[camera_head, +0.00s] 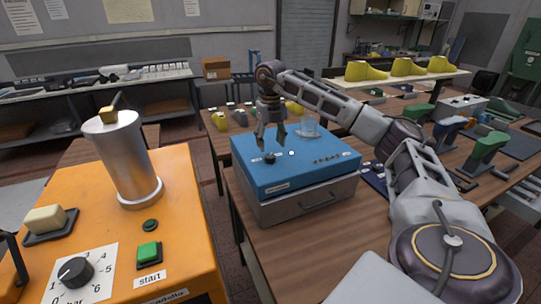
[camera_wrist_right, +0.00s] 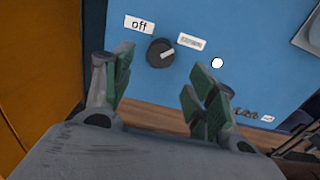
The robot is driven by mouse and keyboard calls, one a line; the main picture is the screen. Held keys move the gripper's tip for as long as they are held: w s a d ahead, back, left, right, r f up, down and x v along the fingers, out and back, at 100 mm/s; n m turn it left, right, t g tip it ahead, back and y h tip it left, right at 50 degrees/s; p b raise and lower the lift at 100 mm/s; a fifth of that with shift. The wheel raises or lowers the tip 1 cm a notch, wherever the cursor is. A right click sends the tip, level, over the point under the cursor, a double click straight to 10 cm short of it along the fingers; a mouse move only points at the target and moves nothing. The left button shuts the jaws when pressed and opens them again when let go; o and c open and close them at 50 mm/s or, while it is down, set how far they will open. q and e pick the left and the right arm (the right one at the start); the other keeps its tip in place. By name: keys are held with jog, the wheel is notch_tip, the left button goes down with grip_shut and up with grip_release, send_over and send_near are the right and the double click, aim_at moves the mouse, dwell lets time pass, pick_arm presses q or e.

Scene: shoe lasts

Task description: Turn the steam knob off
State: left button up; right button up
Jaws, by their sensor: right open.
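The steam knob (camera_head: 269,158) is a small black knob on the top of a blue box (camera_head: 315,178). In the right wrist view the knob (camera_wrist_right: 157,56) has a white pointer mark turned to the upper right, toward a label too small to read. A label reading "off" (camera_wrist_right: 139,24) lies to the knob's upper left. My right gripper (camera_head: 270,139) is above the box near the knob, pointing down. In the wrist view its green-padded fingers (camera_wrist_right: 164,72) are open and empty, with the knob showing between and beyond their tips. My left gripper is not in view.
A small white lamp (camera_wrist_right: 217,63) sits beside the knob. An orange machine (camera_head: 188,225) with a metal cylinder (camera_head: 128,160) and a pressure dial (camera_head: 75,272) stands left.

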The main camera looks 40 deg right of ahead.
aim_at(271, 157)
notch_tip(271, 157, down, 4)
jog(key=shift+f, duration=1)
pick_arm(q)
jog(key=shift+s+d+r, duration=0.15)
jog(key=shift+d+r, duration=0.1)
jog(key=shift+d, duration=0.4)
pick_arm(e)
jog(key=c, duration=1)
